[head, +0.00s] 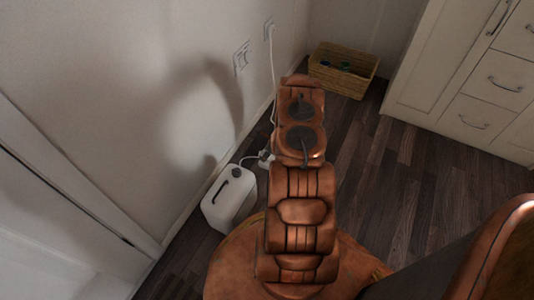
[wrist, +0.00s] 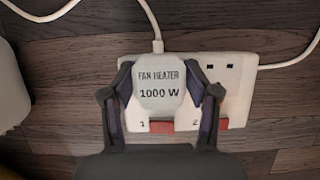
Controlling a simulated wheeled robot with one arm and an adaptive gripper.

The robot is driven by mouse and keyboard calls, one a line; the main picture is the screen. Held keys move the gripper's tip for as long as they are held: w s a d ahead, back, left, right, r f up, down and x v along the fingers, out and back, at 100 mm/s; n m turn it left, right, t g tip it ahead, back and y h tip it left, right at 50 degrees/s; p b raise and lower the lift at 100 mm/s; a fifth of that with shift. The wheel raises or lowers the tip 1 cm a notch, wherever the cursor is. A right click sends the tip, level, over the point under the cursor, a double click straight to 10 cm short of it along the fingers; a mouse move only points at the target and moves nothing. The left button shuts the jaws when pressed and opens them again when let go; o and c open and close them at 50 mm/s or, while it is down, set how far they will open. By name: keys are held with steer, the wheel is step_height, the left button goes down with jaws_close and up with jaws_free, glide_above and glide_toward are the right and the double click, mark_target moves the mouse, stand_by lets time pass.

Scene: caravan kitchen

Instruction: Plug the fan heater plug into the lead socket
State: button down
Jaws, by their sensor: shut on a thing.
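The white fan heater plug (wrist: 160,95), labelled "FAN HEATER 1000 W", is between the fingers of my gripper (wrist: 161,76), which is shut on it. The plug lies over the left outlet, number 1, of the white lead socket (wrist: 240,90), and hides that outlet. I cannot tell whether it is fully seated. Outlet 2 on the right is empty, its slots showing. The red switches sit along the lower edge. In the head view the fan heater (head: 228,202) stands left of my arm, and the lead socket (head: 265,157) is partly hidden by my arm. My gripper is hidden there.
The plug's white cord (wrist: 150,20) leaves upward, and the lead's cord (wrist: 295,55) runs off right. A wicker basket (head: 340,72) stands by the far wall. A wall socket (head: 241,58) is on the left wall. Drawers (head: 480,85) stand at right. Wooden floor between is clear.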

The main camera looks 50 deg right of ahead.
steer(key=shift+s+a+f, duration=0.15)
steer(key=shift+s+f, duration=0.1)
steer(key=shift+f, duration=0.3)
steer(key=c, duration=0.7)
jaws_free()
steer(key=shift+c, duration=0.2)
steer(key=shift+o, duration=0.7)
steer(key=shift+f, duration=0.45)
steer(key=o, duration=0.4)
steer(key=shift+r, duration=0.2)
steer(key=shift+c, duration=0.2)
steer(key=shift+r, duration=0.2)
steer(key=shift+w+d+r+p, duration=0.1)
steer(key=shift+r+p, duration=0.1)
steer(key=shift+r, duration=0.55)
steer(key=shift+w+d+r+p, duration=0.1)
steer(key=shift+r+p, duration=0.05)
steer(key=shift+r, duration=0.55)
steer(key=shift+b, duration=0.45)
steer(key=shift+a, duration=0.1)
